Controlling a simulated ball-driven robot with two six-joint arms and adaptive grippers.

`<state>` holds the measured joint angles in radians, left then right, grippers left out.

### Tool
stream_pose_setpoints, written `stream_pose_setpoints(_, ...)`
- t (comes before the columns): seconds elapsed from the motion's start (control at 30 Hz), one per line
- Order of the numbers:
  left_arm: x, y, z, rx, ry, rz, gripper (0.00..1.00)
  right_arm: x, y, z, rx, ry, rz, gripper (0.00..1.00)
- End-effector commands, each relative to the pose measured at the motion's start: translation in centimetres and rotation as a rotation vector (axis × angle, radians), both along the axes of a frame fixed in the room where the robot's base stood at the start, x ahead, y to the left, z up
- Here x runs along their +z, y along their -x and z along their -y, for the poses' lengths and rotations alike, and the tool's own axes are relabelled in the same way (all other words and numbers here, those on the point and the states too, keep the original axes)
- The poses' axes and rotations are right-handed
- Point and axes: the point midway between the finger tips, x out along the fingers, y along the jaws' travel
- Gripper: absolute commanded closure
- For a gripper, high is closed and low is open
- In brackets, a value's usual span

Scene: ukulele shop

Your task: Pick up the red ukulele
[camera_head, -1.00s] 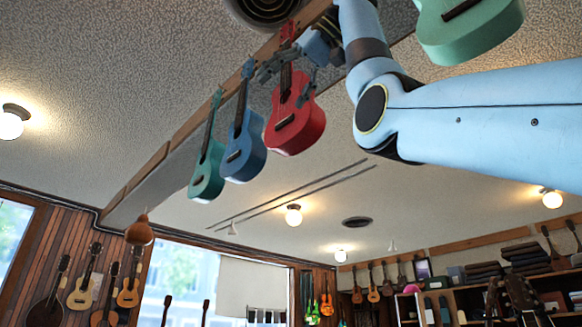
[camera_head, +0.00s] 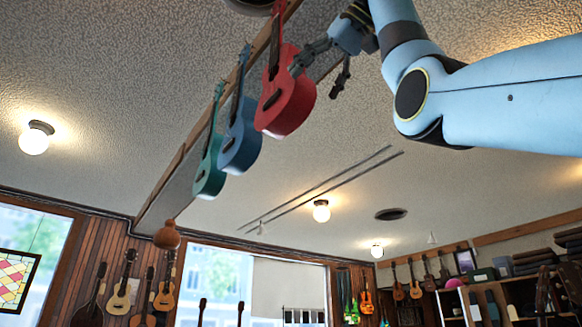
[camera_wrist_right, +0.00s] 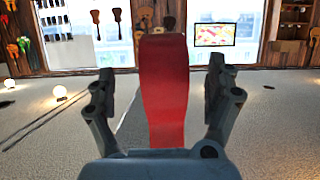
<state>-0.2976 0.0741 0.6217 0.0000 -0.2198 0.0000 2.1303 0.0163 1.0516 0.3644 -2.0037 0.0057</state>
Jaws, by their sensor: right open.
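The red ukulele (camera_head: 286,105) hangs from an overhead rail; its body hangs low and its neck runs up to the top edge. My right gripper (camera_head: 319,77) is open and empty at the right of its upper body. One finger overlaps the body's edge in the head view; I cannot tell if it touches. In the right wrist view, the ukulele (camera_wrist_right: 165,95) is seen edge-on as a red band between the two spread fingers of my gripper (camera_wrist_right: 160,75), with a gap on each side. My left gripper is not in view.
A blue ukulele (camera_head: 240,145) and a teal ukulele (camera_head: 209,168) hang close by at the left on the same wooden rail (camera_head: 195,145). A ceiling lamp (camera_head: 36,138) is far left. The space below and right of the red ukulele is clear.

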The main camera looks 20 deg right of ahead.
Motion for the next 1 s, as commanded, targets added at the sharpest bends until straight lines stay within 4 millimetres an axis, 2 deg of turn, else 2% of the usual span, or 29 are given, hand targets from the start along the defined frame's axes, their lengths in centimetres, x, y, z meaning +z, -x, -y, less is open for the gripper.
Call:
stream_pose_setpoints(0.13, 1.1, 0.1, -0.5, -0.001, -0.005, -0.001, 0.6, -0.5, -1.5, -0.6, 0.001, 0.0, -0.002, 0.13)
stream_pose_setpoints(0.27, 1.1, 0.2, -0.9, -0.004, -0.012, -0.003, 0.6, -1.2, -2.5, -0.8, 0.0, 0.0, -0.003, 0.13)
stream_pose_setpoints(0.5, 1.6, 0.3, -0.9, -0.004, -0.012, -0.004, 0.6, -2.6, -5.6, -1.9, 0.002, 0.001, -0.003, 0.13)
stream_pose_setpoints(0.73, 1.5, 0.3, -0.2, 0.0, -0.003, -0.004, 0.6, -2.8, -6.0, -2.0, 0.0, 0.0, -0.001, 0.13)
stream_pose_setpoints(0.77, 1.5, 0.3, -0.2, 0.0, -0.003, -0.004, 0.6, -2.8, -6.0, -2.0, 0.0, 0.0, -0.001, 0.14)
stream_pose_setpoints(1.0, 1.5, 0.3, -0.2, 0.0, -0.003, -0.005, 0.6, -2.8, -6.0, -2.0, 0.0, 0.0, -0.001, 0.45)
